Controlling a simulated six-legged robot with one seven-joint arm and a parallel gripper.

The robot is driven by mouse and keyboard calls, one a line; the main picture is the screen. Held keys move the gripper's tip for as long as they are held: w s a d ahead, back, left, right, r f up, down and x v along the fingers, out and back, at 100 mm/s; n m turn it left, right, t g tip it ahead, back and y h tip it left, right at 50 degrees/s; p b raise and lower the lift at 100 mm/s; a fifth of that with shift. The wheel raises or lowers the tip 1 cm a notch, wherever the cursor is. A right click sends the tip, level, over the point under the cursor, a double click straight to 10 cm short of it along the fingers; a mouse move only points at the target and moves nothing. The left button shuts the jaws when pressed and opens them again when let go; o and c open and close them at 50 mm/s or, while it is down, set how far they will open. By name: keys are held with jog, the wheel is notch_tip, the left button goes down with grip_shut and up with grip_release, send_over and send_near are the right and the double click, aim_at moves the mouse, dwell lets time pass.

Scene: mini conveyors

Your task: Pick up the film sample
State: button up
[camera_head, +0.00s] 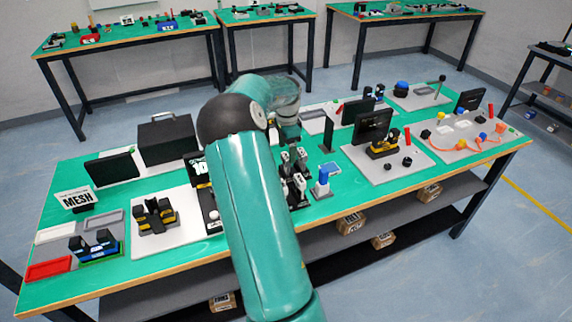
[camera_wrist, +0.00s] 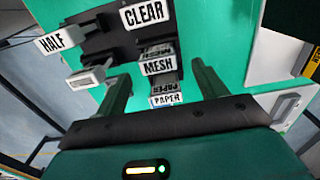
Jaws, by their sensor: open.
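My gripper (camera_wrist: 160,72) is open in the wrist view, its two teal fingers apart with nothing held between them. Beyond them is a dark rack (camera_wrist: 112,45) with labelled samples: a HALF tag (camera_wrist: 62,39), a CLEAR tag (camera_wrist: 146,13), a MESH tag (camera_wrist: 158,67) and PAPER tags (camera_wrist: 167,99). The MESH and PAPER tags appear between the fingers; contact cannot be told. I see no tag reading FILM, so I cannot tell which sample is the film. In the head view the sample group (camera_head: 296,181) stands below my wrist, partly hidden by my arm.
Black upright panels (camera_head: 372,125) and a black box (camera_head: 167,140) stand on the green table (camera_head: 330,207). A MESH sign (camera_head: 76,199) and coloured trays, including a red one (camera_head: 48,270), are at the left.

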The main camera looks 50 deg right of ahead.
aim_at(286, 156)
notch_tip(286, 156, down, 4)
jog(key=shift+a+f, duration=0.1)
jog(key=shift+a, duration=0.05)
jog(key=c, duration=1.1)
jog(key=shift+o, duration=0.2)
jog(key=shift+r, duration=0.2)
